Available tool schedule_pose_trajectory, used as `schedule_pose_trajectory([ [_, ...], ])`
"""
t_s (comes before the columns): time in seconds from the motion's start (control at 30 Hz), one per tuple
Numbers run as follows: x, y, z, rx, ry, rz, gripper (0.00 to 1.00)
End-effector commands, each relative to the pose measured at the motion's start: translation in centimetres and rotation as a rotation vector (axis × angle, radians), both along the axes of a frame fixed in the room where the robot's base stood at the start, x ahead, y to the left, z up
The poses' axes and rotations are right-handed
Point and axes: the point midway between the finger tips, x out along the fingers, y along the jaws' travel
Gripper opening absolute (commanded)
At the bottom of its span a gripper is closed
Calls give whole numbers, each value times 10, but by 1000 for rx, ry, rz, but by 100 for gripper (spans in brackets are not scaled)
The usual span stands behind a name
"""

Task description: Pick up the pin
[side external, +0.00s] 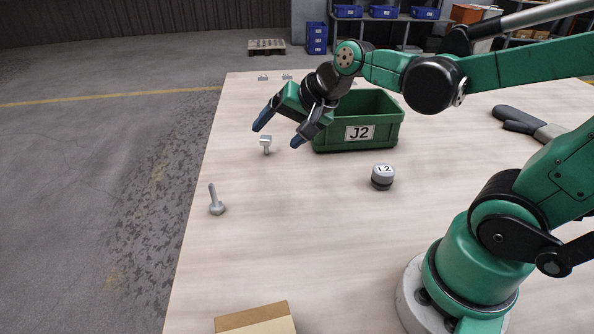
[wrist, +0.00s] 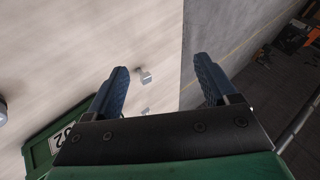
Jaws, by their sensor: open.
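A grey metal pin (side external: 214,198) with a round head at its lower end and a thin shaft pointing up is on the table near its left edge in the side view. My gripper (side external: 278,134) is open and empty above the table, farther back and to the right of the pin. Its two blue fingers are spread wide in the wrist view (wrist: 160,64). A small grey T-shaped metal piece (side external: 265,145) is on the table just below the fingers. A small grey piece also shows between the fingers in the wrist view (wrist: 146,77).
A green crate marked J2 (side external: 388,138) stands right of my gripper. A round grey part marked L2 (side external: 382,177) sits in front of it. A cardboard box (side external: 255,320) is at the near edge. Small brackets (side external: 287,77) lie at the back. Table around the pin is clear.

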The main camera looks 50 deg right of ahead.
Motion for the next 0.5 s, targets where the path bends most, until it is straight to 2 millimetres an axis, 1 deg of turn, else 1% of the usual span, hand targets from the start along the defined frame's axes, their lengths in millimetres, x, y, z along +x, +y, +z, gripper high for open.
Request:
schedule_pose_trajectory([
  [0.03, 16, -9, -1, 135, -3, -139, 79],
  [0.1, 37, -20, -4, 353, -1, -343, 79],
  [0.17, 53, -31, -8, 541, 0, -514, 79],
  [0.2, 64, -40, -11, 669, 3, -624, 79],
  [0.27, 78, -54, -18, 860, 10, -784, 79],
  [0.3, 86, -63, -22, 984, 17, -880, 79],
  [0.4, 102, -85, -35, 1262, 35, -1084, 79],
  [0.5, 110, -101, -45, 1473, 55, -1224, 79],
])
